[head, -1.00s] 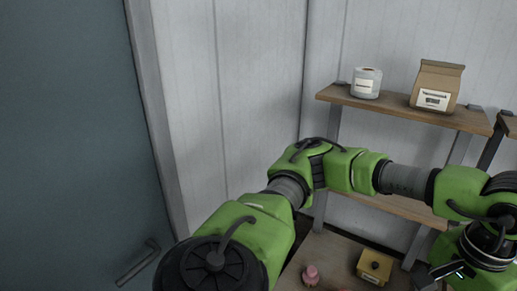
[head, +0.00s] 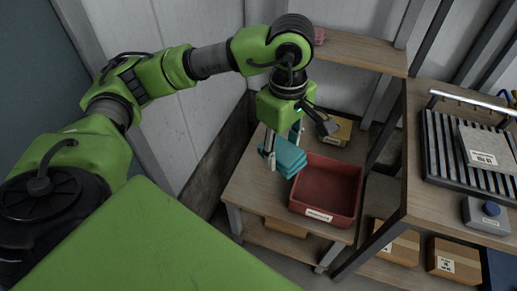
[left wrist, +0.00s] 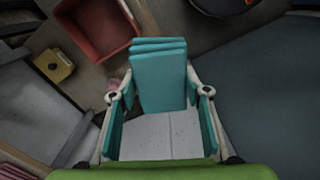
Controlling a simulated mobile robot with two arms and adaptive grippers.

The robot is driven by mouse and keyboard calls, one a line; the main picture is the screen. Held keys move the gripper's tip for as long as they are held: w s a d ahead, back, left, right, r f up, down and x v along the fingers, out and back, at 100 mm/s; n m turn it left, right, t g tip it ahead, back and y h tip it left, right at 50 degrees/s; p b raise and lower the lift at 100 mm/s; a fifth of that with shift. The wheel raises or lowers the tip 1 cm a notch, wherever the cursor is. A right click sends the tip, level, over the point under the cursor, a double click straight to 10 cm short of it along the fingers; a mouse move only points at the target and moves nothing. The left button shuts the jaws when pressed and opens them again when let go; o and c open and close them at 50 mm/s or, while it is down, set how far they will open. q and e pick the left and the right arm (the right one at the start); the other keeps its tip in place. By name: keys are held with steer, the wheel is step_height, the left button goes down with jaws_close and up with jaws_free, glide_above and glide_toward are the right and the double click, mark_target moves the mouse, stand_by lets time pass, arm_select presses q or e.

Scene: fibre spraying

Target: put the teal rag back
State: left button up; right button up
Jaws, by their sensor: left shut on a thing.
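The teal rag (head: 289,158) is a folded, layered stack. My left gripper (head: 285,150) is shut on it and holds it beside the back left corner of a red bin (head: 320,214) on a low wooden table (head: 248,188). In the left wrist view the rag (left wrist: 160,80) lies between the two fingers, and the red bin (left wrist: 98,28) is at upper left. I see no rag in the visible part of the bin. I cannot tell how high the rag is above the table. My right gripper is not in view.
A yellow box (head: 339,131) stands behind the bin. A wooden shelf (head: 350,50) is above the table at the back. A bench with a slatted rack (head: 440,150) stands to the right, with cardboard boxes (head: 397,242) below. The table's front left is clear.

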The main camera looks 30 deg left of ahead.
arm_select(q)
step_height(320, 180, down, 14)
steer(key=a+n+b, duration=0.1)
steer(key=n+b, duration=0.8)
steer(key=n, duration=0.4)
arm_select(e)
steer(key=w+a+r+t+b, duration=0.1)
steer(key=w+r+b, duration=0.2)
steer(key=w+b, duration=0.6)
arm_select(q)
steer(key=n+b, duration=0.3)
steer(key=n, duration=1.1)
glide_above(259, 186)
steer(key=s+d, duration=0.1)
step_height(259, 186, down, 20)
steer(key=shift+r, duration=0.1)
steer(key=shift+w+a+f, duration=0.35)
steer(key=shift+w+f, duration=0.05)
steer(key=shift+f, duration=0.3)
steer(key=shift+w+a+f+b, duration=0.15)
steer(key=shift+f+b, duration=0.35)
steer(key=shift+f, duration=1.15)
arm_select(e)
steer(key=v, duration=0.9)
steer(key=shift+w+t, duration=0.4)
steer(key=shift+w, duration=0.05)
